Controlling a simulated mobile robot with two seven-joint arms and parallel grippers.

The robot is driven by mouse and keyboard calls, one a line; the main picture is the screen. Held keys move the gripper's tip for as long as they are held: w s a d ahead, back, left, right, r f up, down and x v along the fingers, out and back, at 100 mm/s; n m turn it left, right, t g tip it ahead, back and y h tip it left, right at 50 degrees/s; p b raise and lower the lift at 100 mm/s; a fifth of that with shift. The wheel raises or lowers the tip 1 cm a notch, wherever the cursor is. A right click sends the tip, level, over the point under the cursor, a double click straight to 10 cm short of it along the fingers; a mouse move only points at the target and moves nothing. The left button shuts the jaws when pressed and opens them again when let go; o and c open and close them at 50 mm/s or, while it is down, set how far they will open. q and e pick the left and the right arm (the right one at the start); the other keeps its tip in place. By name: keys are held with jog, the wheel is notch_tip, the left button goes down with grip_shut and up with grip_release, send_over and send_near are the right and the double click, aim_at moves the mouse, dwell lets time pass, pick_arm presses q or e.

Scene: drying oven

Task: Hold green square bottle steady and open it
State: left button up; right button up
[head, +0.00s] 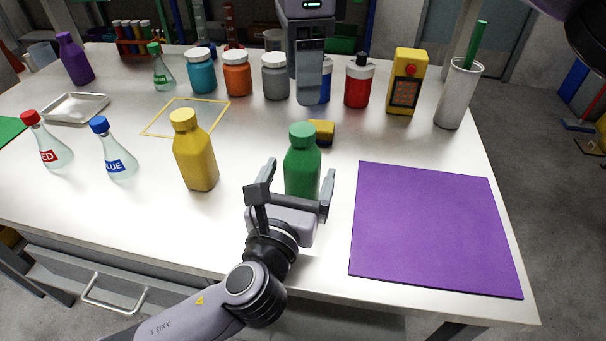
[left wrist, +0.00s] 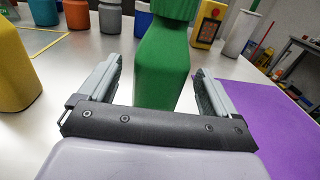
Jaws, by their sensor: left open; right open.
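The green square bottle (head: 302,170) stands upright on the white table, with its green cap (head: 301,130) on. My left gripper (head: 290,188) is open at the bottle's near side, low on its body, with one finger on each side. In the left wrist view the bottle (left wrist: 162,65) rises between the two fingers of the left gripper (left wrist: 160,85), with gaps visible beside it. The bottle's base is partly hidden by the gripper in the head view. My right gripper is not in view; only a dark arm part shows at the top right.
A yellow square bottle (head: 195,160) stands left of the green one. A yellow block (head: 321,132) lies just behind it. A purple mat (head: 430,230) lies to the right, bare. Jars (head: 236,75) and a grey device (head: 309,70) stand farther back. The table's front edge is near.

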aim_at(304, 164)
pick_arm(q)
jog(key=shift+x, duration=1.65)
